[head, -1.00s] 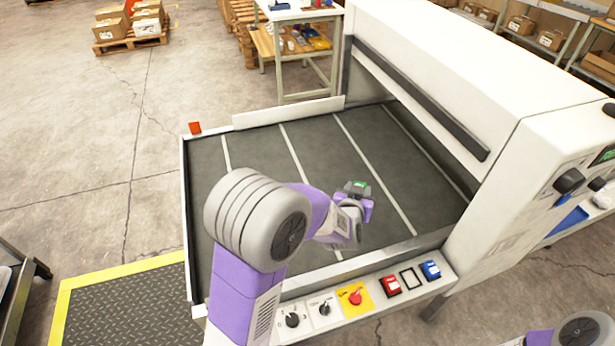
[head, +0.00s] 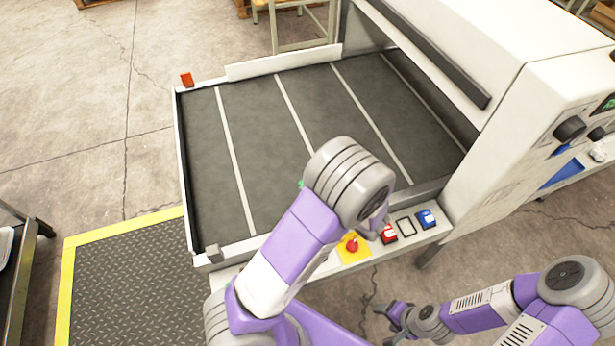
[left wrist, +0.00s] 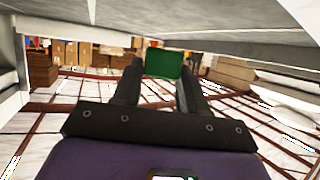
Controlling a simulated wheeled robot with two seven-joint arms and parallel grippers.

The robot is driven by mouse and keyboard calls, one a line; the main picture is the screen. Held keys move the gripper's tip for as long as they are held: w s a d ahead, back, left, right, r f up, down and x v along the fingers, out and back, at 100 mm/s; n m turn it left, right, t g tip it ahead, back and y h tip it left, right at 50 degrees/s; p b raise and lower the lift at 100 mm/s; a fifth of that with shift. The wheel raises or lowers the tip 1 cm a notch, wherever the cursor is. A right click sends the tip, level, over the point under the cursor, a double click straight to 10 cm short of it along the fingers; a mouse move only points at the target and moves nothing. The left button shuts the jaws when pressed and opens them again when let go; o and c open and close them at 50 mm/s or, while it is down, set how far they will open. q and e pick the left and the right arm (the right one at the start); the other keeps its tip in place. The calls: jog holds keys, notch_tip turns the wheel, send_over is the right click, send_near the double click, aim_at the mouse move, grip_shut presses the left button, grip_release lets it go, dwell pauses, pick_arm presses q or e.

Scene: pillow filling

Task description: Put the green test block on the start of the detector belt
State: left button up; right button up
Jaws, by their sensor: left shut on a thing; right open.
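The green test block (left wrist: 163,63) is between the fingertips of my left gripper (left wrist: 163,82) in the left wrist view. The gripper is shut on it. In the head view only a small green bit of the block (head: 301,184) shows beside my left arm; the arm hides the gripper and the rest. The detector belt (head: 255,125) is dark with pale cross lines and runs under the white machine housing (head: 450,45). My left arm reaches over its near edge. I cannot tell the block's height over the belt. My right gripper (head: 390,312) is open and empty, low in front of the machine.
The control panel has a red stop button (head: 352,246), a red switch (head: 388,234) and a blue switch (head: 427,218). A raised white guard (head: 285,62) runs along the belt's far side. A yellow-edged floor mat (head: 130,280) lies at the left. The visible belt surface is clear.

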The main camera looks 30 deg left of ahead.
pick_arm(q)
notch_tip(320, 180, down, 6)
jog(key=shift+f+b, duration=0.25)
jog(key=shift+b, duration=0.85)
jog(key=shift+r, duration=0.1)
jog(key=o, duration=0.6)
jog(key=shift+f, duration=0.2)
jog(key=o, duration=0.4)
jog(key=shift+o, duration=0.2)
jog(key=shift+r, duration=0.1)
